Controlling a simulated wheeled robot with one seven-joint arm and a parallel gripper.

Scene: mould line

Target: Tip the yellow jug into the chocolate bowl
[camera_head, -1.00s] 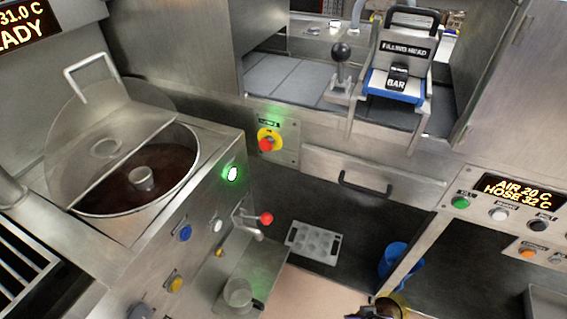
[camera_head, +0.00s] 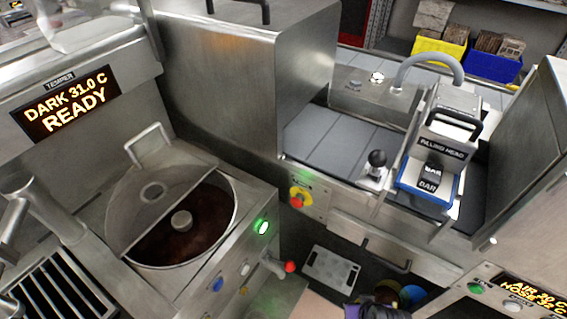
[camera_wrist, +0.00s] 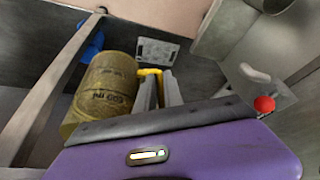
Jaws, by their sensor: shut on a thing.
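The yellow jug (camera_wrist: 100,95) hangs at the left of my gripper (camera_wrist: 160,85) in the wrist view, with printed letters on its side. My gripper is shut on the jug's yellow handle. In the head view the jug (camera_head: 388,292) is small and dark at the bottom edge, mostly cut off, and its contents cannot be made out. The chocolate bowl (camera_head: 232,205) is the round steel tank at the left, holding dark chocolate with a hub in the middle. A lid (camera_head: 150,205) covers its left part; the right part is open. The jug is well to the right of the bowl, apart from it.
A lever with a red knob (camera_head: 290,267) sticks out below the bowl. A grey mould (camera_head: 330,272) lies in the recess, and a blue container (camera_head: 412,294) is near the jug. The filling head (camera_head: 445,145) stands at the right. The lid handle (camera_head: 148,143) rises behind the bowl.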

